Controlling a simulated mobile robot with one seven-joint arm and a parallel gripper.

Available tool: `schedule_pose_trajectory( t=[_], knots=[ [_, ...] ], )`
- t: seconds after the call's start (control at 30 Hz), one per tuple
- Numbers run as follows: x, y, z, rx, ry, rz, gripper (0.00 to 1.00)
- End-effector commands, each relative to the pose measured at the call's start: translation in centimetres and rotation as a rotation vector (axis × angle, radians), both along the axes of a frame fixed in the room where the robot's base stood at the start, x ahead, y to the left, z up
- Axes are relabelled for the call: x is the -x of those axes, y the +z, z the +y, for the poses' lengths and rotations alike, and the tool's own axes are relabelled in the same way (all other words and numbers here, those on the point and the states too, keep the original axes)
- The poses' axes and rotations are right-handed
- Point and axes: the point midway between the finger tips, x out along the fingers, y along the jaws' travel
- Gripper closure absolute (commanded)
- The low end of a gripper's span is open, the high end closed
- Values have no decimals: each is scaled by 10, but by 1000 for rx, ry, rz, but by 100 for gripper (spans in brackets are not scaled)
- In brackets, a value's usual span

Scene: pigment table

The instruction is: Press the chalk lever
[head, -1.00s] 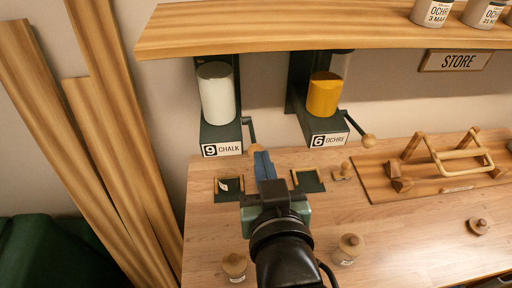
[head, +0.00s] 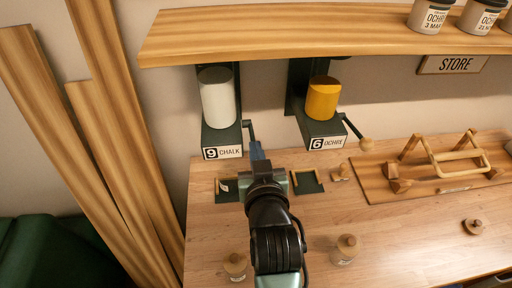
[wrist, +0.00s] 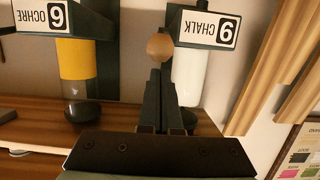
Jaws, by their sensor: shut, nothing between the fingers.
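The chalk dispenser (head: 222,139) is a dark bracket with a white cylinder, labelled "9 CHALK", under the shelf. Its dark lever (head: 249,130) slopes down from the bracket's right side in the head view. The lever's round wooden knob (wrist: 158,46) shows in the wrist view, where the picture is upside down; my gripper hides it in the head view.
The ochre dispenser (head: 322,131), with its own lever and knob (head: 366,145), stands to the right. The wooden shelf (head: 300,35) overhangs both. Dark square trays (head: 308,185) lie below on the table. A wooden rack (head: 455,180) is at right; small jars (head: 345,250) stand in front.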

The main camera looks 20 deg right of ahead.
Motion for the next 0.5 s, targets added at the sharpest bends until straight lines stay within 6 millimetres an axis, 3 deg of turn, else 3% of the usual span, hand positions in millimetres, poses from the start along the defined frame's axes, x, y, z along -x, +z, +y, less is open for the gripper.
schedule_pose_trajectory(
  t=[0.5],
  knots=[
    [1, -5, 0, 2, 0, -8, 100]
  ],
)
